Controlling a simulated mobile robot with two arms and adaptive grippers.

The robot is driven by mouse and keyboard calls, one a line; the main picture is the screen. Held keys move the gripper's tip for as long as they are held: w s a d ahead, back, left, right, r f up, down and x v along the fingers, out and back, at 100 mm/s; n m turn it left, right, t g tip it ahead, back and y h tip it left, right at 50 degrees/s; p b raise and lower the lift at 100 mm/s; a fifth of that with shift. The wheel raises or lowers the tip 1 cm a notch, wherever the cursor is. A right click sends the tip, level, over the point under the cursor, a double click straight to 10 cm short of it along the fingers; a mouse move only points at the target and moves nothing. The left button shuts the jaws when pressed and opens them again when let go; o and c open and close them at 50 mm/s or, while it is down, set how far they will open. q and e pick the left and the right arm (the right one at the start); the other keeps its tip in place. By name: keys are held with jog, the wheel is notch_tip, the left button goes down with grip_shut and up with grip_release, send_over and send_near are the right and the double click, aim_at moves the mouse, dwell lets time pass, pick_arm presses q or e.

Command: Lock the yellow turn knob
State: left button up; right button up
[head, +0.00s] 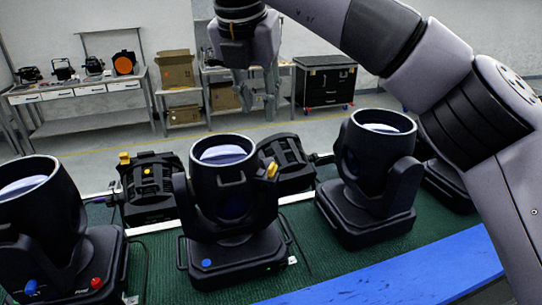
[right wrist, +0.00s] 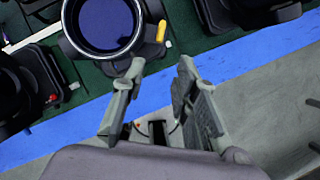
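The yellow turn knob (head: 272,170) sits on the right side of the middle black par can (head: 222,190), at the yoke. In the right wrist view the knob (right wrist: 161,31) shows beside the round lens of the par can (right wrist: 106,22). A second yellow knob (head: 125,158) is on a fixture behind, to the left. My right gripper (head: 259,106) hangs in the air above the middle can, apart from it. In the right wrist view its two fingers (right wrist: 160,68) are spread with nothing between them. My left gripper is not in view.
More par cans stand close by on the green surface: one at left (head: 38,205) with blue and red knobs, one at right (head: 372,165). A blue strip (head: 400,275) runs along the near edge. A workbench (head: 85,90), boxes and a black case (head: 325,82) are behind.

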aim_at(272, 165)
jog(key=p+x, duration=0.6)
jog(key=x, duration=1)
jog(key=shift+w+d+f, duration=0.1)
jog(key=shift+w+d, duration=0.05)
jog(key=shift+w+f, duration=0.15)
jog(key=shift+f, duration=0.3)
grip_shut()
